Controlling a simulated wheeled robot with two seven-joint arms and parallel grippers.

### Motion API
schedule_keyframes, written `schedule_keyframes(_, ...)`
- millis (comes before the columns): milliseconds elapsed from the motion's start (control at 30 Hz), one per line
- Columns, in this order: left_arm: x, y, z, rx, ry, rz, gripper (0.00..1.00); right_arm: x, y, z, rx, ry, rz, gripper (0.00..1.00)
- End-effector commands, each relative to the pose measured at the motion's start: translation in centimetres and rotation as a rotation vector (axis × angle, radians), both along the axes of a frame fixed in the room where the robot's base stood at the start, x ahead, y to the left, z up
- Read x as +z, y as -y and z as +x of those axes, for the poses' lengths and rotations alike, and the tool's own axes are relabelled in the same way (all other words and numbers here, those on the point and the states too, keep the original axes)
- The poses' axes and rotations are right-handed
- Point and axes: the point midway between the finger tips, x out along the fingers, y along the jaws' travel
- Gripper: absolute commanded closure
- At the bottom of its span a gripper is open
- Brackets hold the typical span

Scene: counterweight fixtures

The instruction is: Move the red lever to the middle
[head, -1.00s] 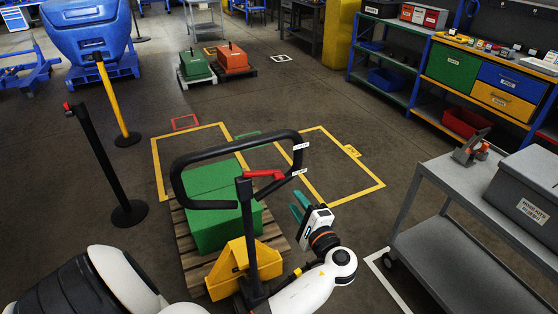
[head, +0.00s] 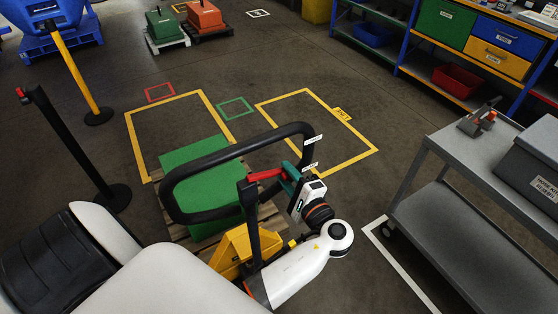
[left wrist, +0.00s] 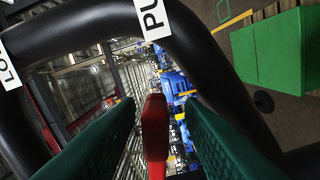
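The red lever (head: 266,174) sits on the black loop handle (head: 172,205) of a yellow pallet jack (head: 232,252). My left gripper (head: 287,172) is at the lever's right end, inside the handle loop. In the left wrist view, the red lever (left wrist: 155,125) stands between the two green fingers (left wrist: 158,120), with a visible gap on each side. The gripper is open around the lever and not closed on it. White labels show on the handle, one starting "PU" (left wrist: 153,18) and one starting "LO" (left wrist: 6,70), both cut off. My right gripper is not in view.
A green block (head: 190,158) sits on the wooden pallet under the handle. Yellow floor frames (head: 262,108) lie beyond it. A grey cart (head: 440,215) stands at the right, a black post (head: 70,140) at the left.

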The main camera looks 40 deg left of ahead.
Motion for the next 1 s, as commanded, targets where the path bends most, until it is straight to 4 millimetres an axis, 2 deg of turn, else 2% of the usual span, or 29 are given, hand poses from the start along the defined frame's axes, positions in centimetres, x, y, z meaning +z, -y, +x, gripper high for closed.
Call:
schedule_keyframes(233, 0.0, 0.3, -0.3, 0.0, 0.001, -0.001, 0.65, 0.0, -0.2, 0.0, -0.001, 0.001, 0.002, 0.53)
schedule_keyframes(400, 0.0, 0.3, -0.3, 0.0, 0.001, -0.001, 0.65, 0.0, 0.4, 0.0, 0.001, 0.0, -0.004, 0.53)
schedule_keyframes(467, 0.0, 0.3, -0.3, 0.0, 0.001, -0.001, 0.72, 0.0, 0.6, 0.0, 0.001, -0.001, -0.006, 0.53)
schedule_keyframes(633, 0.0, 0.3, -0.2, 0.0, 0.001, -0.001, 1.0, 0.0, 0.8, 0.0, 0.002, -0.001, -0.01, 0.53)
schedule_keyframes(867, 0.0, 0.3, -0.2, 0.001, 0.004, -0.003, 1.0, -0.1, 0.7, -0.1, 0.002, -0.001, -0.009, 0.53)
schedule_keyframes(1000, 0.8, 0.4, 0.0, 0.002, 0.127, -0.054, 1.0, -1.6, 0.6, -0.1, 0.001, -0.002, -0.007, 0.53)
